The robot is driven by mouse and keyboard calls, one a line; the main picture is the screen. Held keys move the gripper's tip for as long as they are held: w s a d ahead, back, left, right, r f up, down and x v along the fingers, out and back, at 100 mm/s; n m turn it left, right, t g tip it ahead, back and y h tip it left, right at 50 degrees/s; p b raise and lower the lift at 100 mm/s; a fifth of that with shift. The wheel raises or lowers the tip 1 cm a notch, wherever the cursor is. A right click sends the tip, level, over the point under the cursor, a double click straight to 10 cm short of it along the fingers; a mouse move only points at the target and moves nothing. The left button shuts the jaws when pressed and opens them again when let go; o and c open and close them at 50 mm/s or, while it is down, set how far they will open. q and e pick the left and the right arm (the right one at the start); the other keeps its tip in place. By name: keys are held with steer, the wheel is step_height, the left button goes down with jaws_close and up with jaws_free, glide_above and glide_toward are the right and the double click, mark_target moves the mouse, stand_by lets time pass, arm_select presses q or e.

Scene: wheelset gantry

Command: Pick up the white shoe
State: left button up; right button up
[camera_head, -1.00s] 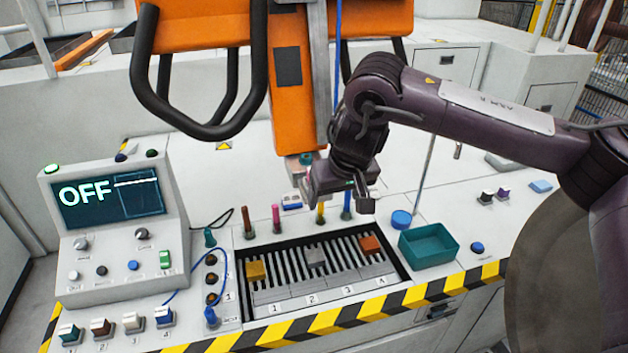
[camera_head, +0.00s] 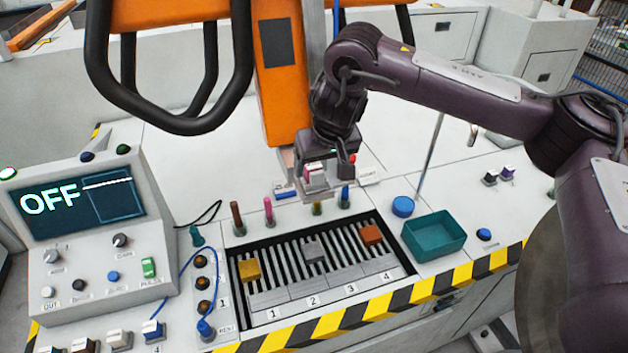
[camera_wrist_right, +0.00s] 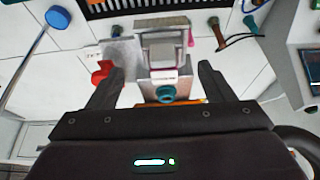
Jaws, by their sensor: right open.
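A pale whitish-grey block (camera_wrist_right: 165,55), the likeliest white shoe, sits at the foot of the orange gantry column, with a pink edge and a teal knob (camera_wrist_right: 166,92) near it. In the head view its pale part (camera_head: 316,182) shows just under my right gripper (camera_head: 325,168). In the right wrist view my right gripper (camera_wrist_right: 163,75) is open, its fingers on either side of the block's near end, with gaps showing. I cannot tell whether they touch it. My left gripper is not in view.
The orange gantry column (camera_head: 280,90) with black handles (camera_head: 180,125) stands close by. A slotted tray (camera_head: 268,318) holds a yellow block (camera_head: 249,270), a grey block (camera_head: 314,251) and an orange block (camera_head: 371,234). A teal bin (camera_head: 435,235) stands right; a control box (camera_head: 95,240) stands left.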

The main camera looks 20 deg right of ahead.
mark_target(317, 172)
steer(key=x, duration=0.5)
steer(key=shift+a, duration=0.2)
steer(key=shift+c, duration=0.6)
steer(key=c, duration=0.5)
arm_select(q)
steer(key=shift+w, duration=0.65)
arm_select(e)
steer(key=c, duration=0.5)
